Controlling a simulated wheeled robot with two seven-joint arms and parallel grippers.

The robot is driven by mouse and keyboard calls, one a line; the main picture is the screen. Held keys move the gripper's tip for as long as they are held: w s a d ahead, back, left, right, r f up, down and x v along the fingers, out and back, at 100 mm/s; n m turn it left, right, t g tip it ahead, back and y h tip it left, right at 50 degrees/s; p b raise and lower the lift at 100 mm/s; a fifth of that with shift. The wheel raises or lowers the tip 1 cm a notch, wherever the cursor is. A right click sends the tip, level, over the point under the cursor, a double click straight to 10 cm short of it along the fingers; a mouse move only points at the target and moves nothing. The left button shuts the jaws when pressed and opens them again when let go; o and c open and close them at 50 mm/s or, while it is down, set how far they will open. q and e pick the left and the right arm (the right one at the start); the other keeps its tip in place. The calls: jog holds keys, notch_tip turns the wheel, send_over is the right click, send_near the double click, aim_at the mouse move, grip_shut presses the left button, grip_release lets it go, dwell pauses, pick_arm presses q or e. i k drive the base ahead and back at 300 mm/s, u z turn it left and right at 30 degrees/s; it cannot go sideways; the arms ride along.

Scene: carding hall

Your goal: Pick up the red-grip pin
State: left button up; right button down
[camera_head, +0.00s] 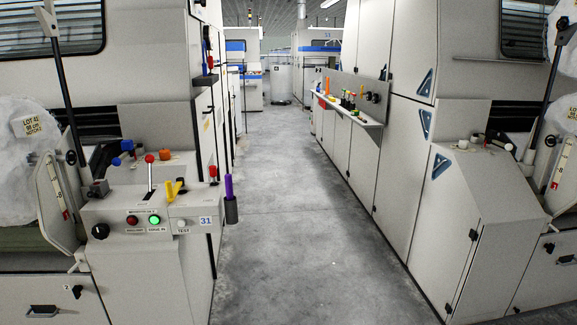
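Neither of my grippers shows in the head view. Several red-topped items are in view, and I cannot tell for sure which is the red-grip pin. A small upright piece with a red top (213,172) stands at the right rear edge of the left control console (120,210). A lever with a red ball knob (150,160) rises from the middle of the console. Another small red item (210,63) sits on a dark bracket on the left machine's side. Small red pieces also appear among the items on the right wall shelf (372,124).
A purple rod (229,187) stands in a dark cup on the console's right side. A yellow handle (174,189) and a lit green button (155,220) are on the console. The grey floor aisle (290,200) is clear between the machines.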

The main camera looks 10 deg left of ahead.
aim_at(213, 171)
jog(key=z, duration=0.5)
jog(key=i, duration=1.1)
jog(key=u, duration=0.7)
jog(key=i, duration=0.95)
jog(key=u, duration=0.9)
